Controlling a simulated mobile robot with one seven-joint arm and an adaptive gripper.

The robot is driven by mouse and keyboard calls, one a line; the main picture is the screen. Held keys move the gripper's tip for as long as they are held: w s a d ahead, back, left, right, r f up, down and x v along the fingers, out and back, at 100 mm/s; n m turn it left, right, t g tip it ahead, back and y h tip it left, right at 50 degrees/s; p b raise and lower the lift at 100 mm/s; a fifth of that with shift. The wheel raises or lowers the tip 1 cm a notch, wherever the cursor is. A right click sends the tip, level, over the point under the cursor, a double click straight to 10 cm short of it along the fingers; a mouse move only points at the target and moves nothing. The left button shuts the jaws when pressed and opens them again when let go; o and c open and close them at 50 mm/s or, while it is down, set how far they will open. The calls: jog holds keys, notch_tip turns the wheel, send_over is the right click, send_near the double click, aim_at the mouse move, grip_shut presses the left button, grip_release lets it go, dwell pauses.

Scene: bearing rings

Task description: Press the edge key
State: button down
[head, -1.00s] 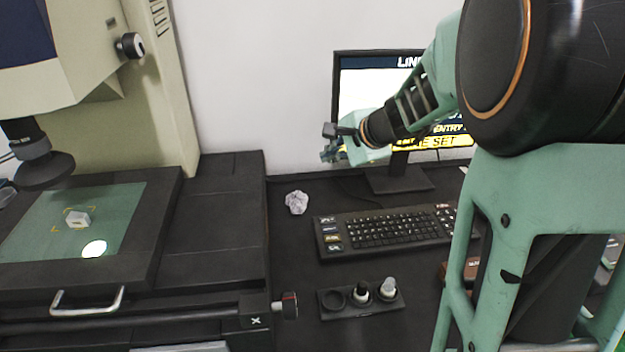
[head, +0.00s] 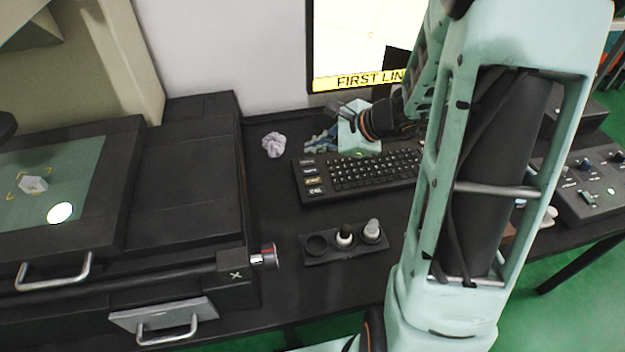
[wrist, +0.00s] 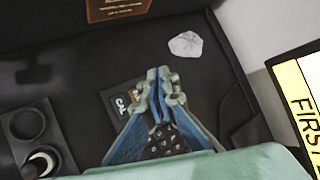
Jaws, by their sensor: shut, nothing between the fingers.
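The black keyboard (head: 375,172) lies on the dark desk below the monitor. A column of labelled keys (head: 311,178) runs down its left end. The lowest reads CAL, also seen in the wrist view (wrist: 121,102); I cannot read which one is the edge key. My gripper (head: 316,143) is shut and empty, above the back left part of the keyboard. In the wrist view its closed fingertips (wrist: 158,74) point past the CAL key, and the fingers and palm hide most of the keyboard.
A crumpled paper ball (head: 274,145) lies left of the keyboard. A holder (head: 318,258) with two small capped pieces stands in front. The monitor (head: 350,80) is behind, showing a yellow band reading FIRST LIN. A measuring machine (head: 190,170) fills the left.

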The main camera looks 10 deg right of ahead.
jog(key=b, duration=0.6)
send_over(315, 182)
notch_tip(315, 182, down, 7)
jog(key=shift+f, duration=0.1)
jog(key=shift+f+b, duration=0.65)
jog(key=shift+f, duration=0.15)
dwell(0.4)
jog(key=shift+f+b, duration=0.4)
jog(key=shift+b, duration=0.2)
jog(key=shift+f+b, duration=0.35)
jog(key=shift+b, duration=0.1)
dwell(0.4)
jog(key=shift+r, duration=0.1)
jog(key=shift+r+p, duration=0.55)
jog(key=shift+r, duration=0.15)
jog(key=shift+r, duration=0.1)
jog(key=shift+r+p, duration=1.9)
jog(key=shift+r, duration=0.5)
